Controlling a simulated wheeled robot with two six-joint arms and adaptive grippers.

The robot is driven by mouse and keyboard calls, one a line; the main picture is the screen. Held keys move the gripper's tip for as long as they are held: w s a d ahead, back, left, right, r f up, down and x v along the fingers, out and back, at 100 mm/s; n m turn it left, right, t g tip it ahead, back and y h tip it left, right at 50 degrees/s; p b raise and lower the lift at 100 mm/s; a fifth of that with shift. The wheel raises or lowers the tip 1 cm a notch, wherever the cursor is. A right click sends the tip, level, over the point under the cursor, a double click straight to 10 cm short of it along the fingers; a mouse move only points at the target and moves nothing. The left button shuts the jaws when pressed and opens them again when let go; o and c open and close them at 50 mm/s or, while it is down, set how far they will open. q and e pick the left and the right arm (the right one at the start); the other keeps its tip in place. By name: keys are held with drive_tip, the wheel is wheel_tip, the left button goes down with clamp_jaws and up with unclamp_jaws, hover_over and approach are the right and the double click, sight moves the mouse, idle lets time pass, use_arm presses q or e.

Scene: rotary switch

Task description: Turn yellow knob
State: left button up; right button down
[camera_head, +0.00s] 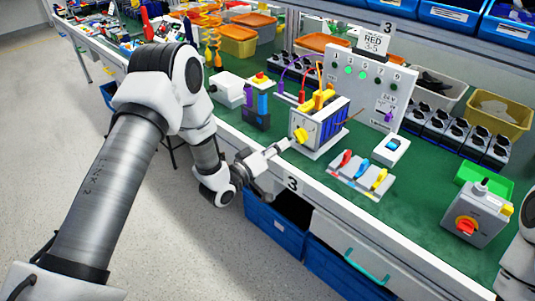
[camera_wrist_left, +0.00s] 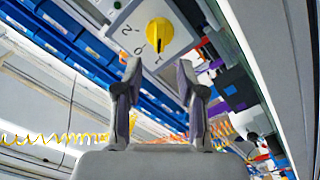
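The yellow knob (camera_head: 301,134) sits on the front face of a small white switch unit (camera_head: 319,128) with blue sides and yellow parts on top. In the left wrist view the yellow knob (camera_wrist_left: 158,33) shows on a white panel (camera_wrist_left: 133,40) with dark markings around it, beyond the fingertips. My left gripper (camera_head: 284,147) is just left of and slightly below the knob in the head view. Its two fingers (camera_wrist_left: 160,78) are apart with nothing between them, and I see no contact with the knob. My right gripper is not in view.
The green bench holds a block with red, blue and yellow levers (camera_head: 358,174) to the right. A grey box with a red knob (camera_head: 466,226) stands further right. A purple and blue part (camera_head: 257,108) is left of the switch unit. Blue drawers (camera_head: 281,225) are below the edge.

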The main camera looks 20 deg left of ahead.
use_arm(q)
drive_tip(key=v, duration=0.5)
drive_tip(key=shift+s, duration=0.15)
drive_tip(key=s+d+f+m+g+y+p, duration=0.35)
drive_tip(key=s+f+g, duration=0.55)
drive_tip(key=s+f, duration=0.75)
drive_tip(key=s+a+f+g+y, duration=0.1)
drive_tip(key=s+g, duration=0.3)
drive_tip(key=s, duration=0.4)
drive_tip(key=s+a+f+m+g+y, duration=0.1)
drive_tip(key=s+f+g, duration=0.2)
drive_tip(key=s, duration=0.6)
drive_tip(key=shift+s+a+g+y, duration=0.3)
drive_tip(key=shift+a+g+y, duration=0.1)
drive_tip(key=shift+g, duration=0.1)
drive_tip(key=shift+w+f, duration=0.1)
